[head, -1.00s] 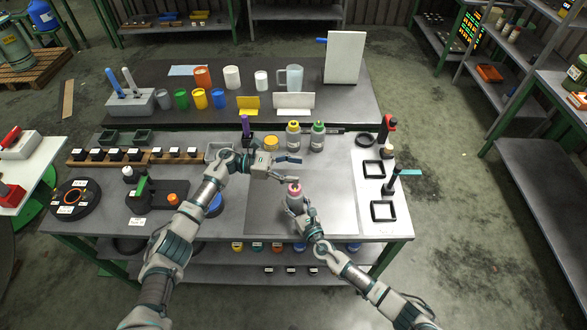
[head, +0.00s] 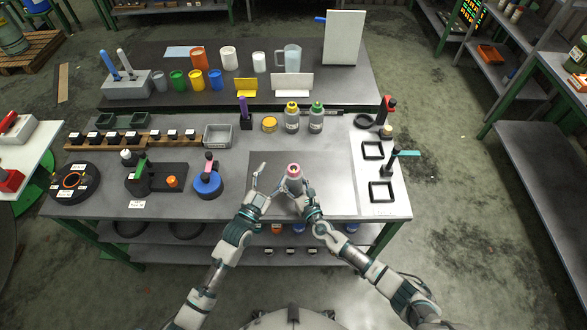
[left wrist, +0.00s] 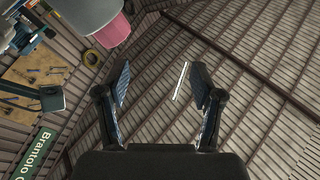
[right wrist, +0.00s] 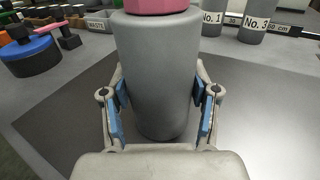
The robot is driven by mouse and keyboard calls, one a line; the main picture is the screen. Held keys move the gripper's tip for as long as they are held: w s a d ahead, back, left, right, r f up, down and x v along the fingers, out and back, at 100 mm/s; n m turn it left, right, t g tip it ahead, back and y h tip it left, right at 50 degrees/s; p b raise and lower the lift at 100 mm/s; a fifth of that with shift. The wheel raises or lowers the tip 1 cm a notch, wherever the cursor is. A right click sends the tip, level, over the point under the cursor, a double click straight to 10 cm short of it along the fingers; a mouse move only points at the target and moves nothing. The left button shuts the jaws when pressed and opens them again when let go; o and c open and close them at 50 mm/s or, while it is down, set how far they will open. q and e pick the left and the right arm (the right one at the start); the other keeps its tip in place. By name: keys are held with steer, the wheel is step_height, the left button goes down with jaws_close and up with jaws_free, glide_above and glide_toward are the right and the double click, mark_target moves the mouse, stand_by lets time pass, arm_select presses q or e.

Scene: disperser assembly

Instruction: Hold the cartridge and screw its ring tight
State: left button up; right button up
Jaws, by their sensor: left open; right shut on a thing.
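The cartridge (head: 294,184) is a grey cylinder with a pink ring (head: 293,170) on top, upright over the dark mat at the table's front. It fills the middle of the right wrist view (right wrist: 158,75), with the lower edge of the pink ring (right wrist: 155,6) above it. My right gripper (right wrist: 160,118) is shut on the cartridge's body. My left gripper (head: 267,178) is open and empty, just left of the cartridge. In the left wrist view its fingers (left wrist: 160,85) are spread with nothing between them, and the pink ring (left wrist: 108,31) shows at upper left.
A blue round stand (head: 208,184) is left of the mat (head: 335,175). Yellow-capped (head: 291,118) and green-capped bottles (head: 316,118) stand behind it. Black square frames (head: 381,191) lie on the white strip at right. The mat is clear right of the cartridge.

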mark_target(290, 174)
arm_select(q)
steer(key=s+f+n+g, duration=0.3)
steer(key=s+n, duration=0.2)
steer(key=x, duration=1.1)
steer(key=shift+d+f, duration=0.1)
steer(key=shift+d, duration=0.5)
steer(key=c, duration=1.2)
